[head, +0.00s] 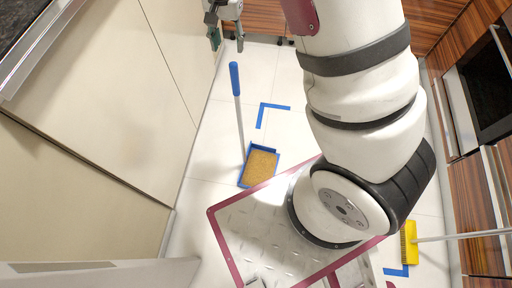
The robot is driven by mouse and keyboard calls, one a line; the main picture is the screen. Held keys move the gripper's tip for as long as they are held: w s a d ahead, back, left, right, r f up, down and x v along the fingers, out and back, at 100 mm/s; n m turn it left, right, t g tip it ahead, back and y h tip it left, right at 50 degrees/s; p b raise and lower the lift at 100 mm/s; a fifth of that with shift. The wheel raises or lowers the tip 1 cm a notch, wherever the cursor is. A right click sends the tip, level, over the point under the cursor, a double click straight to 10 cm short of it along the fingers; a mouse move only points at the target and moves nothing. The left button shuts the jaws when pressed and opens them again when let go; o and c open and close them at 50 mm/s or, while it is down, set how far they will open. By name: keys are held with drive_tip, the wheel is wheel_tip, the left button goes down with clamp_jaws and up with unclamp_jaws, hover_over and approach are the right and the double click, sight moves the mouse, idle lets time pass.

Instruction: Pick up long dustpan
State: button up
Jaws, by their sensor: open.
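The long dustpan (246,183) has a blue-rimmed pan with a tan, grainy inside, lying on the tiled floor left of centre in the head view. Its grey shaft rises from the pan to a blue grip (235,79) that points up the picture. My gripper (227,42) is at the top edge, beyond the grip's end and partly cut off by the frame. Its fingers are apart, with nothing seen between them. It appears clear of the handle, though the exact depth gap is hard to tell.
Pale cabinet fronts (95,80) stand close on the left. A yellow broom (409,242) is at the lower right, beside blue floor tape. Another blue tape corner (272,107) marks the floor near the dustpan. Wood-grain cabinets and an oven (484,90) line the right side.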

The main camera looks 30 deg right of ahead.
sight(231, 62)
wheel_tip(231, 62, down, 8)
drive_tip(key=shift+s+r, duration=0.1)
drive_tip(key=shift+r, duration=0.15)
drive_tip(key=shift+s+d+f+p, duration=0.1)
drive_tip(key=shift+d+f+p, duration=0.1)
drive_tip(key=shift+f, duration=1.1)
drive_tip(key=shift+d+f+p, duration=0.15)
drive_tip(key=shift+f, duration=1.15)
drive_tip(key=shift+c, duration=0.6)
clamp_jaws()
